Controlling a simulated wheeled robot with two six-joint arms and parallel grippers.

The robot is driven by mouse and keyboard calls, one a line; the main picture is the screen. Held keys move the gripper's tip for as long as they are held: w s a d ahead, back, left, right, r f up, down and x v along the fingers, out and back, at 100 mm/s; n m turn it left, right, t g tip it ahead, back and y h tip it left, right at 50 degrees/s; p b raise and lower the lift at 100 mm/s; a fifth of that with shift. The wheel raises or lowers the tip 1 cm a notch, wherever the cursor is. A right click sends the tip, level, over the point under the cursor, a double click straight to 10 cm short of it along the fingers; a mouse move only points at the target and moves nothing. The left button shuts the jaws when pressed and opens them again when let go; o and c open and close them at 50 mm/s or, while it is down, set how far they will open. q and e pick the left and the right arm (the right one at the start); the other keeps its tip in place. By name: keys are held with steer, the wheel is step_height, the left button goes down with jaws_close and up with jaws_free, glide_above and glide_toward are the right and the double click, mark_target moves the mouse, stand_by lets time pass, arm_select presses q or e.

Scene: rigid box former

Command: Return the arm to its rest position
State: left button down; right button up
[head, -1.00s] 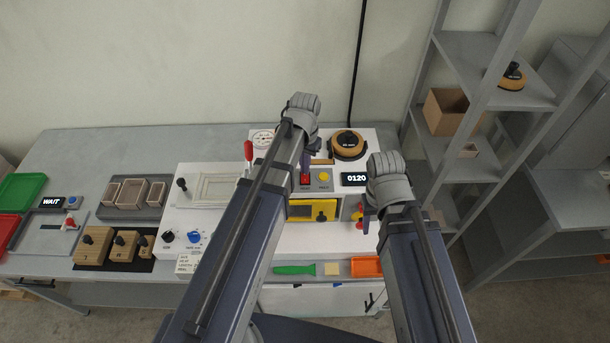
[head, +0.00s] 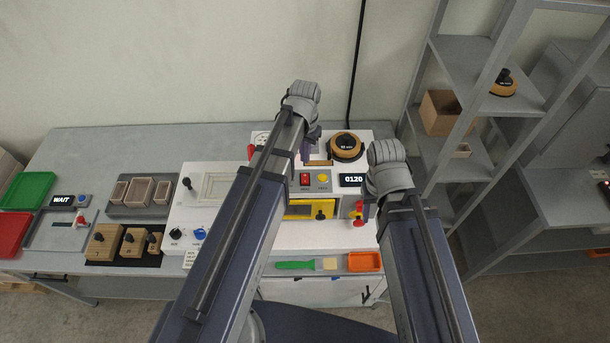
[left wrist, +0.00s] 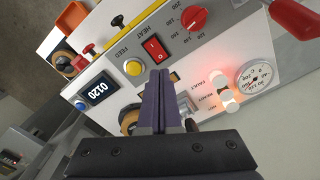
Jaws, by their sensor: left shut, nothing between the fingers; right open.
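My left gripper (head: 312,142) is above the back of the white machine (head: 345,235), with no contact visible. In the left wrist view its fingers (left wrist: 160,92) are shut together with nothing between them. They point at the panel with the red heat switch (left wrist: 154,47), yellow feed button (left wrist: 133,67) and 0120 display (left wrist: 98,92). My right gripper (head: 370,208) is open at the machine's right end, near a red-and-yellow knob (head: 357,212). Its fingers are partly hidden by my right wrist.
A red lever (left wrist: 298,18) is close to the left arm. Grey shelving (head: 470,120) stands right of the right arm. Wooden blocks (head: 103,240) and trays lie left.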

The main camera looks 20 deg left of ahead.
arm_select(q)
steer(key=s+d+f+b, duration=0.1)
steer(key=s+f+b, duration=0.1)
steer(key=s+d+f+b, duration=0.4)
steer(key=f+b, duration=0.1)
steer(key=shift+f, duration=0.1)
steer(key=s+d+f+m+y+b, duration=0.1)
steer(key=s+d+f+b, duration=0.4)
steer(key=s+f+b, duration=0.2)
steer(key=shift+s+d, duration=0.25)
steer(key=shift+s, duration=0.4)
arm_select(e)
step_height(320, 180, down, 14)
steer(key=shift+f, duration=0.2)
arm_select(q)
steer(key=shift+s, duration=0.1)
